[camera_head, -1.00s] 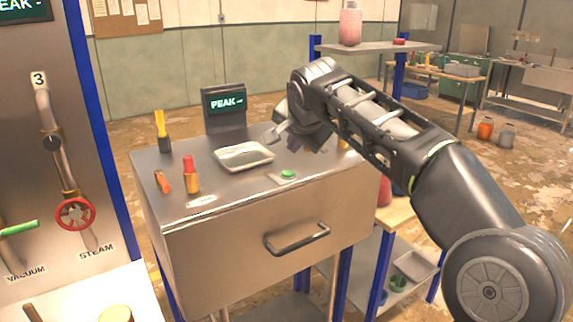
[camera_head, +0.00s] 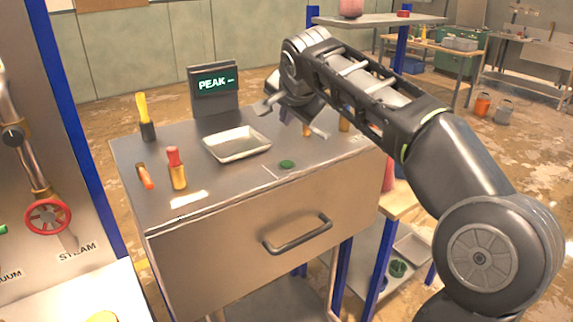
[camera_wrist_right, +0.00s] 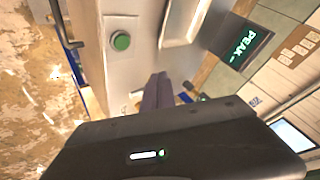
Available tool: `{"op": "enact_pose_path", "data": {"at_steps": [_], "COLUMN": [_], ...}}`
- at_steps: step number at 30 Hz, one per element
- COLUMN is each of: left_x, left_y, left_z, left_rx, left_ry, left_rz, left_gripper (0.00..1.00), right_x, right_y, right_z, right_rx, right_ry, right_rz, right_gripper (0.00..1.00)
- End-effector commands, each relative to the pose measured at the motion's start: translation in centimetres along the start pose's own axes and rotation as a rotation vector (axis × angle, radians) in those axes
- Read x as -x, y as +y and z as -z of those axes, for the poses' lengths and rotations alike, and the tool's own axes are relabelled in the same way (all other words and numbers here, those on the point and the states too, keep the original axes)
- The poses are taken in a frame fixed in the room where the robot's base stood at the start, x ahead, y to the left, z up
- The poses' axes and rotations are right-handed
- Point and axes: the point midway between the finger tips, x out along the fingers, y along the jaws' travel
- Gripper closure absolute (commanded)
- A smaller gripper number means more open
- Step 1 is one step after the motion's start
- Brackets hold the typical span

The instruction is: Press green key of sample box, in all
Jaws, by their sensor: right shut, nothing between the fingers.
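The green key (camera_head: 287,164) is a small round button on the top of the metal box, near its front edge. It also shows in the right wrist view (camera_wrist_right: 121,41), on a pale square plate. My right gripper (camera_head: 292,108) is above the back right of the box top, behind the key and clear of it. Its fingers show together in the right wrist view (camera_wrist_right: 158,80), shut and empty, to the right of and below the key there. The fingertips are hard to make out in the head view. My left gripper is out of view.
A shallow metal tray (camera_head: 237,144) and a PEAK screen (camera_head: 214,86) stand left of and behind the key. Several coloured-handle tools, including a red-topped one (camera_head: 177,170), are at the left of the top. A drawer handle (camera_head: 298,234) juts from the front.

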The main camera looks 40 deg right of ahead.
Motion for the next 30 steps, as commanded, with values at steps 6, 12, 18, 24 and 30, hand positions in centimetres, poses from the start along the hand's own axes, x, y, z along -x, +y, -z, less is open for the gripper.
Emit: {"op": "enact_pose_path", "data": {"at_steps": [6,12,18,24,30], "left_x": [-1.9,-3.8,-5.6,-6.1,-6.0], "left_y": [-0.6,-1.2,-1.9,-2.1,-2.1], "left_z": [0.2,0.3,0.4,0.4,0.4], "left_rx": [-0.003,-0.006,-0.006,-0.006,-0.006], "left_ry": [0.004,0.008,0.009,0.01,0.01], "left_rz": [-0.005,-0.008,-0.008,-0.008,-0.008], "left_gripper": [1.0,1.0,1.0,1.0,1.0], "right_x": [-1.9,-3.8,-5.3,-5.7,-5.7], "right_y": [1.4,2.8,3.9,4.2,4.2], "right_z": [-1.4,-2.8,-3.9,-4.2,-4.1], "right_rx": [0.0,0.001,0.0,0.0,0.0], "right_ry": [-0.001,0.0,0.0,0.0,0.0], "right_rz": [-0.002,-0.001,0.0,0.0,0.0], "right_gripper": [1.0,1.0,1.0,1.0,1.0]}}
